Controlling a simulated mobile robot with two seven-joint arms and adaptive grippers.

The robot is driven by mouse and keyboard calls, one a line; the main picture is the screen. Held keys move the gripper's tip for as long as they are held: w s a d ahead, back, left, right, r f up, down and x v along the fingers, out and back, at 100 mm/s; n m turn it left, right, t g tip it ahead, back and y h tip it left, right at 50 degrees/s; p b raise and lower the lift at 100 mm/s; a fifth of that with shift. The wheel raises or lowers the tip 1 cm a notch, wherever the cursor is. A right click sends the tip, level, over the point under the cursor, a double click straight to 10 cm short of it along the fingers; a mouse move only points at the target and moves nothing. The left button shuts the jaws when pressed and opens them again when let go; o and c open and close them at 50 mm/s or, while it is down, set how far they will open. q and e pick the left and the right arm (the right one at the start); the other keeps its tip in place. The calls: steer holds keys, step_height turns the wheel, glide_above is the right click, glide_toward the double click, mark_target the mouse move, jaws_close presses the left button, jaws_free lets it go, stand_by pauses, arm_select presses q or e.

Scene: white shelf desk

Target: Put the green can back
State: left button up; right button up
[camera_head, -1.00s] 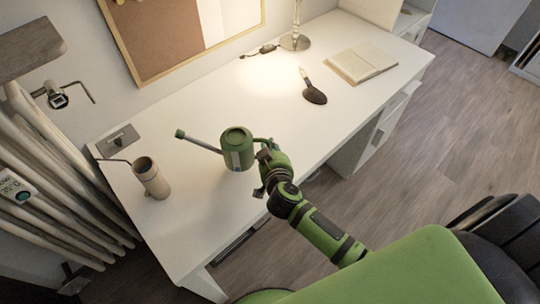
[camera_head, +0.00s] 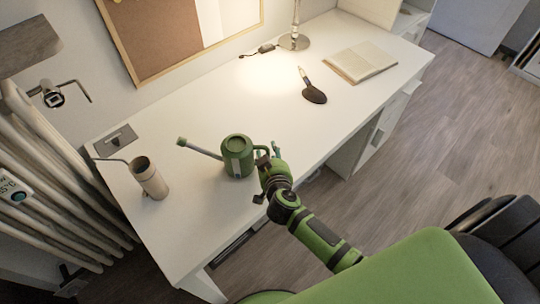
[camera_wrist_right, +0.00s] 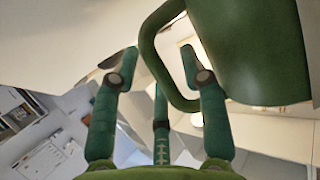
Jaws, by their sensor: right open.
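The green can, a watering can (camera_head: 238,158) with a long thin spout pointing left, stands upright on the white desk (camera_head: 215,225). Its handle faces right, towards my right gripper (camera_head: 268,157). In the right wrist view the can's body (camera_wrist_right: 250,45) fills the upper right and its loop handle (camera_wrist_right: 150,45) reaches in around the fingertips. My right gripper (camera_wrist_right: 160,58) is open, its fingers spread beside the handle. I cannot tell whether a finger still touches it. My left gripper is not in view.
A beige cylinder with a thin rod (camera_head: 148,178) stands left of the can. The desk between the can and the brush is clear.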

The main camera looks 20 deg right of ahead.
steer(key=shift+s+r, duration=0.1)
steer(key=shift+r, duration=0.1)
steer(key=p+v, duration=0.1)
steer(key=v, duration=1)
steer(key=shift+s+a, duration=0.2)
steer(key=shift+s, duration=0.15)
steer(key=shift+r, duration=0.15)
stand_by(0.6)
